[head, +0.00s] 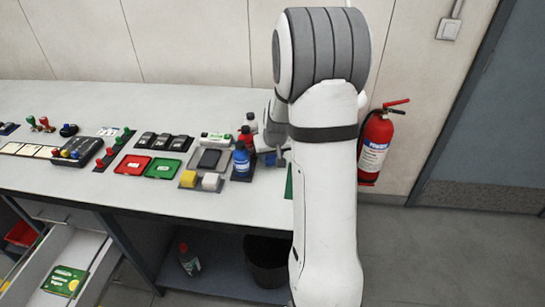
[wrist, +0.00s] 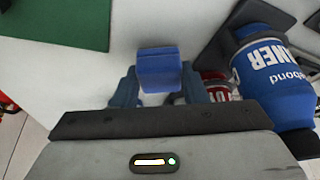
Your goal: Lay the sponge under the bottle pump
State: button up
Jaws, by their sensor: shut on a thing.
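My gripper (wrist: 159,88) is shut on a small blue block, which looks like the sponge (wrist: 159,68). It holds the block between its two fingers, over the pale bench top. In the head view my arm hides most of the gripper, just right of the bottles. The blue bottle (head: 241,161) stands upright on a dark pad; it also shows in the wrist view (wrist: 272,78), right of my gripper. A red bottle (head: 246,137) and a pale bottle with a dark cap (head: 251,122) stand behind it. I cannot make out which bottle has a pump.
A green mat (wrist: 65,20) lies at the bench's right end. A fire extinguisher (head: 375,145) hangs beyond the bench. A drawer (head: 65,262) is open below.

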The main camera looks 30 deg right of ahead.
jog(key=shift+w+f, duration=0.1)
jog(key=shift+f, duration=0.5)
jog(key=shift+f, duration=0.15)
jog(key=o, duration=1)
jog(key=shift+o, duration=0.2)
